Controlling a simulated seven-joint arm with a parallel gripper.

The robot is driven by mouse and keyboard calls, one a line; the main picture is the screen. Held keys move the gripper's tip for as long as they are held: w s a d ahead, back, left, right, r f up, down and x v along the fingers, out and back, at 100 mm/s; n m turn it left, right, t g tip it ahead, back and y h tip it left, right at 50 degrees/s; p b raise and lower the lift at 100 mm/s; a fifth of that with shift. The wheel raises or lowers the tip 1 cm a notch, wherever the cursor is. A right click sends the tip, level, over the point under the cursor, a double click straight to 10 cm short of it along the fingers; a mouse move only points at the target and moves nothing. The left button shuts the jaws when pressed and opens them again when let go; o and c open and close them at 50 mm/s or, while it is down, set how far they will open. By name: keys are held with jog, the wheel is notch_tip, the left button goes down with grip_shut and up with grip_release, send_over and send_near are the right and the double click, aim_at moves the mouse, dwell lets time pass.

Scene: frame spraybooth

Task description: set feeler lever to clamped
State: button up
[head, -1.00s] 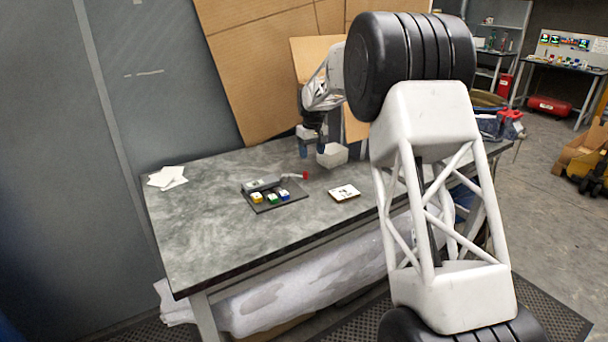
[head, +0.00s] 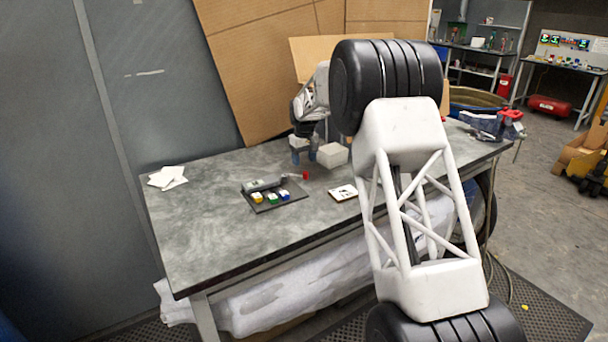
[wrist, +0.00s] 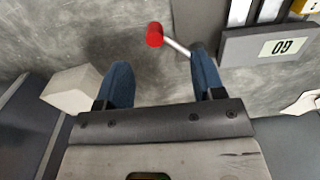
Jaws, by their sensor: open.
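The feeler lever is a thin metal rod (wrist: 178,48) with a red knob (head: 305,175). It sticks out of the grey gauge body (head: 262,184) towards the right of the head view. The red knob also shows in the wrist view (wrist: 155,36), beyond the fingertips and between their lines. The rod runs from it past the right fingertip towards the gauge. My gripper (head: 304,157) is open and empty, with blue fingers apart, behind the knob in the head view. It also shows in the wrist view (wrist: 158,72). I cannot tell whether the right finger touches the rod.
A pale block (head: 332,155) stands close to my gripper, left of the fingers in the wrist view (wrist: 72,90). A white card (head: 342,192) lies at right.

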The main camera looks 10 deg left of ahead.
aim_at(304, 173)
jog(key=shift+f, duration=3.35)
